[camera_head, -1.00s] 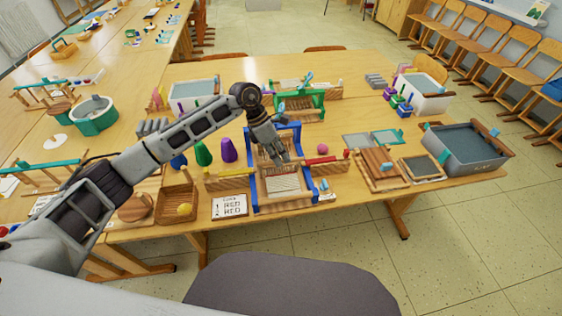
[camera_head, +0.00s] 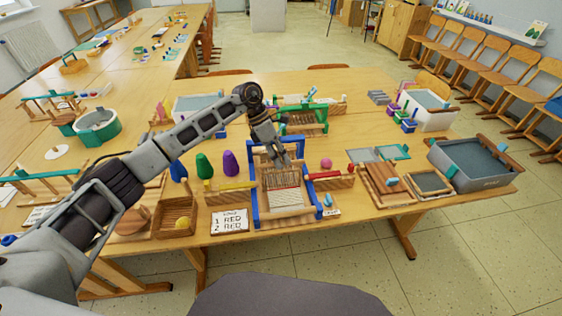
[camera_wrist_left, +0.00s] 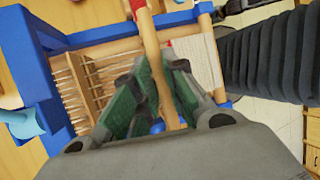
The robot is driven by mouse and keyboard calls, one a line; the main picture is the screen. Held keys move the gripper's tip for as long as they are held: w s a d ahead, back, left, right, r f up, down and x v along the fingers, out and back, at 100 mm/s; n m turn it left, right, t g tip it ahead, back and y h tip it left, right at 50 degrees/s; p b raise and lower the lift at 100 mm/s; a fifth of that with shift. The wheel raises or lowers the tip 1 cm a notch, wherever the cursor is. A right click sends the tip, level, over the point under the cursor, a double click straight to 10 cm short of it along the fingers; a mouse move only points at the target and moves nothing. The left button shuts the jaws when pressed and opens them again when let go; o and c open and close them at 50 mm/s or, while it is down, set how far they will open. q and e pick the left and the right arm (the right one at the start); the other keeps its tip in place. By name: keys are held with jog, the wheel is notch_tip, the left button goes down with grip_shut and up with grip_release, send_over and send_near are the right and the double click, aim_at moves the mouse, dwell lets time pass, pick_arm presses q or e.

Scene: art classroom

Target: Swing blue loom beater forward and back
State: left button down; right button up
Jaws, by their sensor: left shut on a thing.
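The blue-framed loom (camera_head: 255,200) stands near the front edge of the table, with pale threads (camera_head: 284,199) strung across its wooden frame. My left gripper (camera_head: 281,157) reaches over it from the left and points down at its upper middle. In the left wrist view, the gripper's green-padded fingers (camera_wrist_left: 158,88) are closed around a wooden bar (camera_wrist_left: 151,45) of the loom's beater. A blue frame post (camera_wrist_left: 30,60) and the threads show beside it. The fingers partly hide the bar. My right gripper is not in view.
A green loom (camera_head: 322,116) stands behind. An instruction card (camera_head: 230,221), a basket (camera_head: 163,216) and colored cones (camera_head: 203,166) are on the left. Wooden frames (camera_head: 383,184) and a grey tub (camera_head: 472,170) are on the right.

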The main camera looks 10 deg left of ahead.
pick_arm(q)
jog(key=c, duration=1.5)
grip_release()
jog(key=shift+a+f, duration=0.1)
jog(key=shift+f, duration=0.05)
jog(key=shift+o, duration=0.2)
jog(key=v, duration=1.2)
